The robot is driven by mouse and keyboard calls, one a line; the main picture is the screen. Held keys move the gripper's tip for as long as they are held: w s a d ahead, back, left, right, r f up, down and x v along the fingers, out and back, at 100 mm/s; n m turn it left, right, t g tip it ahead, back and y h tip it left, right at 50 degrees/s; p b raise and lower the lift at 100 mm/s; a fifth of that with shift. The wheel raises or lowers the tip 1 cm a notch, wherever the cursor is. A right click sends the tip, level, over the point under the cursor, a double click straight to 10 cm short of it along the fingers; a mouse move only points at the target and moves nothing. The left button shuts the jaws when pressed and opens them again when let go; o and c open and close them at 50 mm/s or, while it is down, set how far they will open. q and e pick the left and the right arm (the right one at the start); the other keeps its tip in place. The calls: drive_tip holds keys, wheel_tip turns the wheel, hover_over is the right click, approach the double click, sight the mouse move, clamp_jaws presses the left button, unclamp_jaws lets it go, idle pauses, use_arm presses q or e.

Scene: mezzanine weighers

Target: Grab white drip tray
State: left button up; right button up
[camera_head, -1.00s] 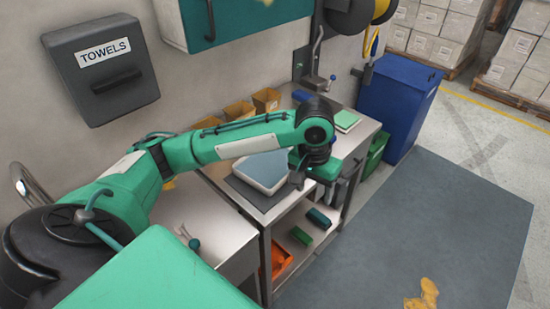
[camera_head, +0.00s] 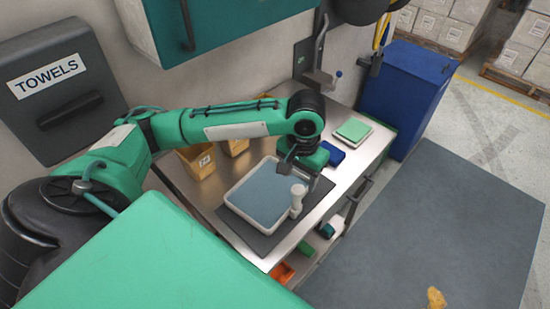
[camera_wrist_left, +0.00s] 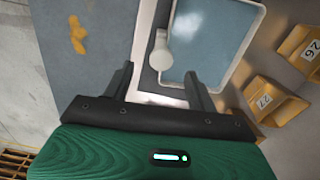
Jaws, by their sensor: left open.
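The white drip tray (camera_head: 237,190) is a shallow white tray with a blue-grey inside, lying on a dark mat on the metal bench. It also shows in the left wrist view (camera_wrist_left: 145,88), partly hidden by my gripper. A white knobbed upright piece (camera_head: 297,199) is at its right edge; I cannot tell whether it is part of the tray. My left gripper (camera_head: 299,173) is above the tray's right side. In the left wrist view my gripper (camera_wrist_left: 158,80) has its fingers apart, with the knobbed piece (camera_wrist_left: 160,52) beyond the gap. My right gripper is not in view.
Cardboard bins (camera_head: 197,162) stand along the wall behind the tray. A blue item (camera_head: 333,153) and a green-topped pad (camera_head: 352,131) lie farther along the bench. A teal cabinet (camera_head: 225,25) hangs above. A blue bin (camera_head: 402,95) stands past the bench end.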

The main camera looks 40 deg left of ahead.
sight(298, 189)
use_arm(q)
drive_tip(key=f, duration=0.3)
drive_tip(key=shift+w+a, duration=0.2)
drive_tip(key=shift+a, duration=0.1)
drive_tip(key=shift+w+f+p, duration=0.1)
drive_tip(key=shift+f+p, duration=0.45)
drive_tip(key=shift+f, duration=0.4)
wheel_tip(298, 189, down, 4)
drive_tip(key=shift+d+r+p, duration=0.1)
drive_tip(key=shift+r+p, duration=0.05)
drive_tip(key=shift+p, duration=0.55)
drive_tip(key=shift+f, duration=0.4)
drive_tip(key=shift+c, duration=0.5)
drive_tip(key=c, duration=0.7)
clamp_jaws()
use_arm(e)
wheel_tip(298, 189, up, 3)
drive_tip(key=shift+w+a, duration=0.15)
